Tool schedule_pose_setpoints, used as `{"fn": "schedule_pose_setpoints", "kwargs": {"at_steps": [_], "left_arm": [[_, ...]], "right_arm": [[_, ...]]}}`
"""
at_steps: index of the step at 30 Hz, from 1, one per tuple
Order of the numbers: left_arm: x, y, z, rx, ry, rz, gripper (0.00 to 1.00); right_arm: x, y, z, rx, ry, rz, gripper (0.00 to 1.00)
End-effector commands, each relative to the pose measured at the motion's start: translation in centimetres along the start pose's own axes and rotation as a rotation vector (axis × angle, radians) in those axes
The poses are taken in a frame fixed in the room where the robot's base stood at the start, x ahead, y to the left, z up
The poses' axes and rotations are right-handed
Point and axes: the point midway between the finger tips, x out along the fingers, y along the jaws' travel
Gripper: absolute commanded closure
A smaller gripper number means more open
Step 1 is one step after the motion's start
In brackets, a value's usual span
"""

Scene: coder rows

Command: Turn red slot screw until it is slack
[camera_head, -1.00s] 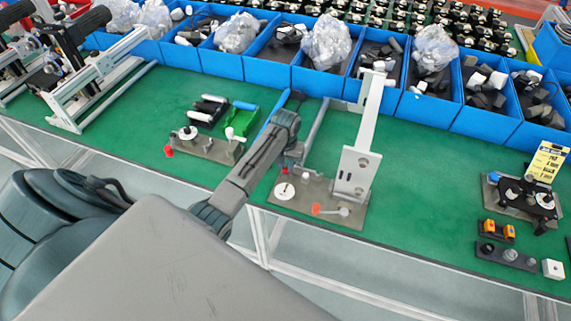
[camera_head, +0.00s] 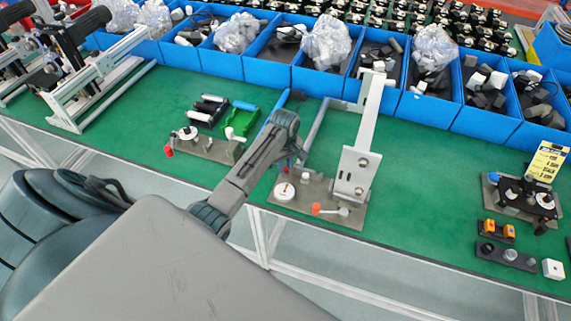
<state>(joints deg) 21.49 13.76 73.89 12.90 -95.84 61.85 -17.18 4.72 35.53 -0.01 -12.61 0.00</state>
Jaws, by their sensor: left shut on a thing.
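The fixture plate (camera_head: 336,220) lies on the green bench just right of my left arm, with a white disc (camera_head: 284,193) on it. A small red piece, which looks like the red slot screw (camera_head: 285,170), shows behind the disc at the plate's left edge. My left gripper (camera_head: 289,164) is at that red piece and appears shut on it. My wrist hides most of the jaws, and the slot cannot be made out. A second red piece (camera_head: 316,209) lies near the plate's front edge. My right gripper is not in view.
A grey upright bracket (camera_head: 357,172) stands close on the right of the gripper. A similar fixture (camera_head: 212,150) lies to the left. Blue bins (camera_head: 432,108) line the back. The bench right of the bracket is clear up to the small blocks (camera_head: 507,256).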

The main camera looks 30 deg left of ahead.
Motion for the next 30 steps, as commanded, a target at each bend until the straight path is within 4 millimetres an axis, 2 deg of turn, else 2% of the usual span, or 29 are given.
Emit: {"fn": "schedule_pose_setpoints", "kwargs": {"at_steps": [1,2,3,4,14,30], "left_arm": [[-0.1,-0.1,-0.2,-0.021,0.005,-0.002,1.00],[-0.1,-0.1,-0.2,-0.019,0.005,-0.002,0.75],[-0.1,-0.1,-0.2,-0.017,0.005,-0.002,0.67],[-0.1,-0.1,-0.2,-0.017,0.005,-0.002,0.65],[-0.3,0.0,-0.1,-0.015,0.003,0.001,0.65],[-4.5,0.0,-0.1,-0.015,0.002,0.001,0.65]], "right_arm": [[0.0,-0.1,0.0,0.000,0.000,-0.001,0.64],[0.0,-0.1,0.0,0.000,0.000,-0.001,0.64],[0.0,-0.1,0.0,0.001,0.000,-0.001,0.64],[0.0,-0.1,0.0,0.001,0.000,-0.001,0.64],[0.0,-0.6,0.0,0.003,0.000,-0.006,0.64],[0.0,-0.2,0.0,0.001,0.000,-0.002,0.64]]}}
